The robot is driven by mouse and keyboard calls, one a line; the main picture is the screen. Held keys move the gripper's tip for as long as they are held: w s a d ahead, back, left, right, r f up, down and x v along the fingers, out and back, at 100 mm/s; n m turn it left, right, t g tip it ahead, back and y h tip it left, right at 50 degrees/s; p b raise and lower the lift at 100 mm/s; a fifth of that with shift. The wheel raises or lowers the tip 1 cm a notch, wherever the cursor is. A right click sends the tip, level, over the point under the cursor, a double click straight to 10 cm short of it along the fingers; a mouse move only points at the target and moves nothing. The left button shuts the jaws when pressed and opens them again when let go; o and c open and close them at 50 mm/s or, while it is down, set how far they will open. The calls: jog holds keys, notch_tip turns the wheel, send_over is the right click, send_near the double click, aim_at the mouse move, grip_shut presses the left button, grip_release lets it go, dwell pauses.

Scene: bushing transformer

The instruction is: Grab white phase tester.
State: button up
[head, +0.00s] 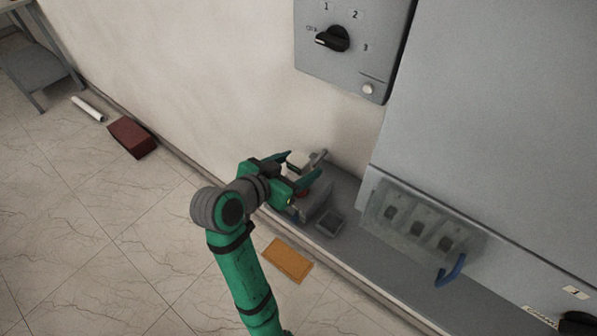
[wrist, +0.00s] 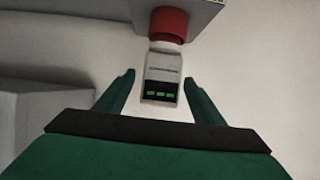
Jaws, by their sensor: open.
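The white phase tester (wrist: 161,72) is a small white block with a dark display showing green marks. In the wrist view it lies between the two fingers of my gripper (wrist: 159,80), with a visible gap on each side. In the head view a pale part of the tester (head: 297,159) shows between the green fingers of my gripper (head: 303,164), beside the wall above the grey ledge. My gripper is open. Its palm and fingers hide part of the tester in the head view.
A red cylinder (wrist: 169,24) on a grey block sits close to the tester. A panel with a black knob (head: 338,39) is on the wall above. A translucent cover (head: 420,222) with a blue handle (head: 451,270) is to the right. An orange slab (head: 287,261) lies below.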

jog(key=x, duration=0.4)
jog(key=shift+w+f, duration=0.1)
jog(key=shift+f, duration=0.05)
jog(key=c, duration=1.3)
